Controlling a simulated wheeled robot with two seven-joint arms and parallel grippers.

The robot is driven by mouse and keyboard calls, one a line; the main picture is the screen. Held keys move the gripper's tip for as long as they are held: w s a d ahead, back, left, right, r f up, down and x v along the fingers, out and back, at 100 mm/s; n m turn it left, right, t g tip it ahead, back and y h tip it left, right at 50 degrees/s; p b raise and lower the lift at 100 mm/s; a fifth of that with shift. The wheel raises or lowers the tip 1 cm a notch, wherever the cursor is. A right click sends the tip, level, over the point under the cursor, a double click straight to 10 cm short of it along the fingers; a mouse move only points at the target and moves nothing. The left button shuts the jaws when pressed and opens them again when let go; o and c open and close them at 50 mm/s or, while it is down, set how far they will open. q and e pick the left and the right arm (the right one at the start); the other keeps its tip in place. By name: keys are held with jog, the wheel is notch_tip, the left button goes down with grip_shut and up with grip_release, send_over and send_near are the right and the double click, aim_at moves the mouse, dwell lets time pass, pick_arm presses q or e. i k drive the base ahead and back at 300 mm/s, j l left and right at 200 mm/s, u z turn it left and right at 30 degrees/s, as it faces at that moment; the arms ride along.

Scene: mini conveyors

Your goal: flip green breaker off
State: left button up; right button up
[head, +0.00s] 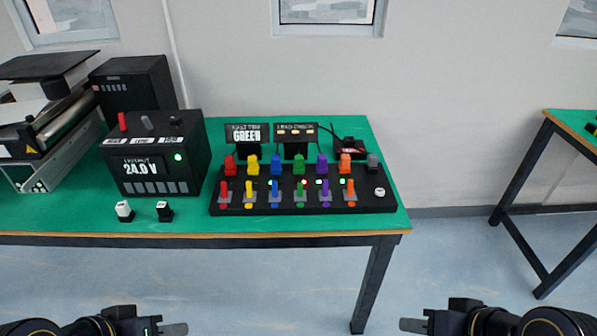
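The green breaker lever (300,187) stands in the front row of a black breaker panel (225,207) on the green-topped table. A green block (298,165) is behind it in the back row. A small sign (247,135) behind the panel reads GREEN. My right gripper (412,325) is at the bottom edge, right of centre, below and in front of the table, far from the panel. My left gripper (172,329) is at the bottom edge, left of centre, also away from the panel. Only a finger of each shows side-on, so their opening is unclear.
Red, yellow, blue, purple and orange levers flank the green one closely. A white knob (379,192) is at the panel's right end. A black power supply (156,160) reading 24.0 V stands left. Two small plugs (124,211) (164,211) lie near the table's front edge.

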aim_at(298, 159)
jog(key=i+l+u, duration=0.25)
jog(key=i, duration=0.2)
jog(key=i+l+u, duration=0.1)
jog(key=i+u, duration=0.2)
jog(key=i, duration=0.15)
